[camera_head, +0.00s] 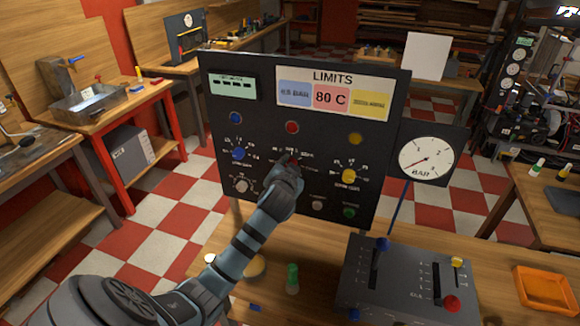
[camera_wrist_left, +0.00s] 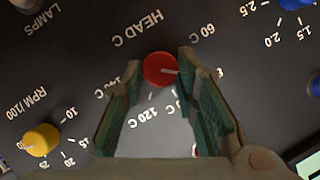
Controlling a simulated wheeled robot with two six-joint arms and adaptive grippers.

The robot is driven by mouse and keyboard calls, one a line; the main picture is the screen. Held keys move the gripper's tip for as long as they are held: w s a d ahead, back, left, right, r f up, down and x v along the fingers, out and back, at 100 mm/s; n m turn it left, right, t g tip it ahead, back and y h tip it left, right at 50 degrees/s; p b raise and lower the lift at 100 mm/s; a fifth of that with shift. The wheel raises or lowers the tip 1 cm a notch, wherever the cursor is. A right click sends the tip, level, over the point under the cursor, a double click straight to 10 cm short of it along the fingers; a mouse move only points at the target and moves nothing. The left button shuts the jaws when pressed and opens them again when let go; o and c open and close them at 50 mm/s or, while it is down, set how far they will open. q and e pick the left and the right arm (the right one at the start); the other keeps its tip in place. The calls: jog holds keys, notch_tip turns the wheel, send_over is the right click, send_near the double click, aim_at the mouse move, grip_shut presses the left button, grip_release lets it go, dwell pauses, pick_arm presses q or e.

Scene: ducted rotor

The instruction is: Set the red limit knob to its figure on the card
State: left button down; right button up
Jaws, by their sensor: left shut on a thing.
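The red limit knob (camera_wrist_left: 158,69) sits under the HEAD C label, between the two fingertips of my left gripper (camera_head: 289,161). The left gripper is closed around it. In the wrist view the knob's white pointer line points right, toward the right finger. The printed 60 C lies above right, 120 C below and 140 at the left; the marks behind the right finger are hidden. In the head view my gripper covers the knob. The LIMITS card (camera_head: 333,78) at the panel's top has a red field reading 80 C. My right gripper is not in view.
The black panel (camera_head: 222,120) also has a blue knob (camera_head: 238,153), a yellow knob (camera_head: 349,176) and several lamps and buttons. A round BAR gauge (camera_head: 425,158) stands at its right. A grey lever box (camera_head: 400,285) and a green-topped piece (camera_head: 292,278) stand on the bench in front.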

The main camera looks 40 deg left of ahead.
pick_arm(q)
jog(key=shift+f, duration=0.1)
dwell(0.3)
jog(key=c, duration=1.2)
grip_release()
jog(key=shift+c, duration=0.2)
jog(key=v, duration=1.2)
jog(key=shift+a, duration=0.1)
